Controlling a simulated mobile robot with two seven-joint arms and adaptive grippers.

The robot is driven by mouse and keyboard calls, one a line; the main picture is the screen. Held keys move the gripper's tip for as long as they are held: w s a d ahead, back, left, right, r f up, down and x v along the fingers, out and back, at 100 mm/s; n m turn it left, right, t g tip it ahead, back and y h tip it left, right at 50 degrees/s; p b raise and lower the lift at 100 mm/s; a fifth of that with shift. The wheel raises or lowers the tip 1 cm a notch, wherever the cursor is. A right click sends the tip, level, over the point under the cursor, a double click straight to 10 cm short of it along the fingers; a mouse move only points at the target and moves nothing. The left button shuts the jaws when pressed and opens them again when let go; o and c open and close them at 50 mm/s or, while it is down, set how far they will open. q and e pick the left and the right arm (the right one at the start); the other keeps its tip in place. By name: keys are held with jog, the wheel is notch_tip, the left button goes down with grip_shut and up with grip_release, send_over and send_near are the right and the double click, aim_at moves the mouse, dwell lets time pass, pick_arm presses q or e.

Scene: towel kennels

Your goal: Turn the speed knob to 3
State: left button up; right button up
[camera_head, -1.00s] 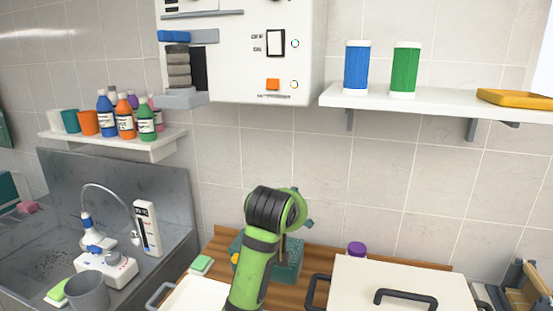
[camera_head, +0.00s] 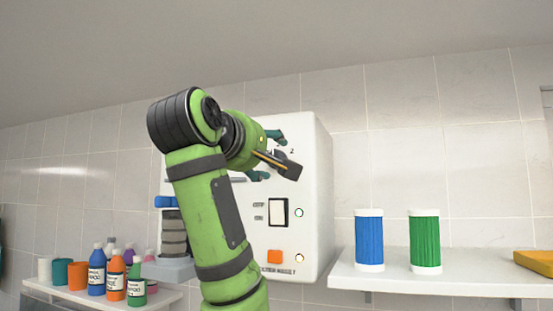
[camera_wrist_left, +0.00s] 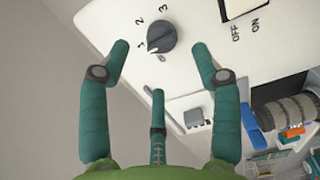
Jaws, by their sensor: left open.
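The speed knob (camera_wrist_left: 161,36) is a dark round knob on the white machine's front (camera_wrist_left: 112,22), with 0, 1, 2 and 3 printed around it. Its white mark points to the lower left, near 1 and 0; I cannot tell exactly which. My left gripper (camera_wrist_left: 160,62) is open and empty, with teal fingertips on either side of the knob in the picture, apparently short of it. In the head view my left gripper (camera_head: 268,157) is up at the white machine (camera_head: 315,190), and my arm hides most of the knob area. My right gripper is not in view.
A black-framed switch (camera_head: 278,212) and an orange button (camera_head: 275,257) sit lower on the machine. Blue (camera_head: 369,240) and green (camera_head: 425,240) canisters stand on the right shelf (camera_head: 440,278). Several bottles (camera_head: 115,277) stand on the left shelf. The wall above is clear.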

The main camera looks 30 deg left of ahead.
aim_at(275, 157)
pick_arm(q)
jog(key=p+x, duration=0.3)
jog(key=x, duration=0.3)
jog(key=shift+d+r+p, duration=0.1)
jog(key=shift+p, duration=0.3)
jog(key=shift+w, duration=0.25)
jog(key=shift+s, duration=0.1)
jog(key=c, duration=1.1)
jog(key=shift+c, duration=0.3)
